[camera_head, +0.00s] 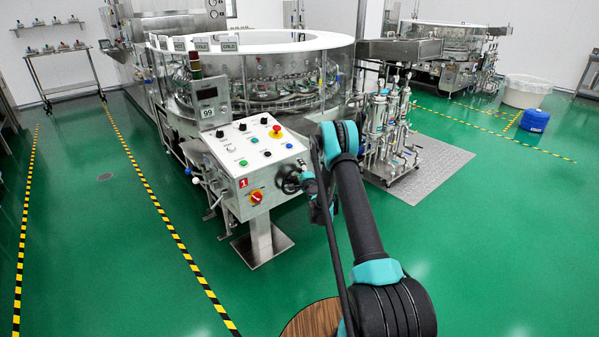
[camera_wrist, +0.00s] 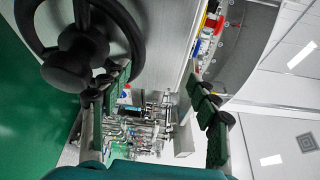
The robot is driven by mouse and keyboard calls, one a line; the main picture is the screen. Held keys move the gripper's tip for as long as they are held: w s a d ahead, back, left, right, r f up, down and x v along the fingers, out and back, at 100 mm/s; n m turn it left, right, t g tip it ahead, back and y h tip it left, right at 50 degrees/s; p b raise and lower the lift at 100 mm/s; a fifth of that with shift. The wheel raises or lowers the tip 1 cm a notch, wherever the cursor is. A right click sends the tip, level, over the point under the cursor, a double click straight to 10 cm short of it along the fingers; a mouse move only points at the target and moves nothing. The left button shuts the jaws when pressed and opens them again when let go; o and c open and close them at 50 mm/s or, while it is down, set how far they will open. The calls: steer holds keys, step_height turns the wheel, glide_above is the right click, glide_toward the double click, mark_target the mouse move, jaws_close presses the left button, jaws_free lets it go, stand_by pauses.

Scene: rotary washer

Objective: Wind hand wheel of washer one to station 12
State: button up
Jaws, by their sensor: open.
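Washer one is the large round machine with a white top ring (camera_head: 250,41); its tilted control panel (camera_head: 243,150) carries a red "1" label. In the wrist view the hand wheel (camera_wrist: 132,32) fills the upper left, with a thick dark round knob or hub in front. My gripper (camera_head: 308,186) is beside the wheel. In the wrist view my gripper (camera_wrist: 158,84) is open, with its left finger close to the wheel's lower rim; contact cannot be told. Nothing is between the fingers.
A small display box (camera_head: 207,93) stands above the panel, with a plate reading 99; no station number is legible. A red emergency button (camera_head: 276,132) and several knobs sit on the panel. Steel pipework (camera_head: 390,125) stands right of my arm. Green floor at left is clear.

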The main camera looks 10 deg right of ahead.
steer(key=shift+s+d+n, duration=0.15)
steer(key=shift+d+n, duration=0.15)
steer(key=shift+n, duration=0.3)
steer(key=s+d+f+n+g+y, duration=0.1)
steer(key=s+d+n+g+y, duration=0.25)
steer(key=n, duration=0.65)
steer(key=n+g+y, duration=0.1)
steer(key=n+g, duration=0.2)
steer(key=n, duration=0.8)
glide_toward(297, 184)
steer(key=x, duration=0.3)
steer(key=d+f+x, duration=0.1)
steer(key=x, duration=0.7)
steer(key=shift+w+d+f, duration=0.2)
steer(key=shift+w+d, duration=0.1)
steer(key=shift+d, duration=0.05)
steer(key=shift+c, duration=0.3)
jaws_close()
